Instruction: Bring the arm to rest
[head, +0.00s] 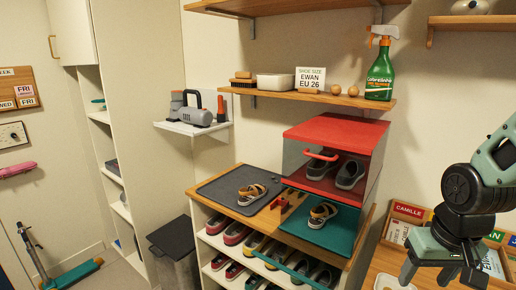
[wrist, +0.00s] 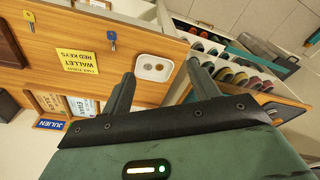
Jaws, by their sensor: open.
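My gripper (head: 441,276) hangs at the right of the head view, on my raised green and black arm. Its two fingers are spread apart. In the wrist view my gripper (wrist: 160,76) shows both dark fingers apart with nothing held between them. Part of the wooden counter (head: 378,262) below the gripper is hidden by my arm.
A shoe cubby with a teal mat (head: 324,229) and an open red box (head: 337,132) stands left of my arm. A green spray bottle (head: 380,75) stands on the shelf (head: 290,94) above. Name-labelled racks (head: 407,210) are close behind my gripper. A yellow note (wrist: 82,55) shows near keys.

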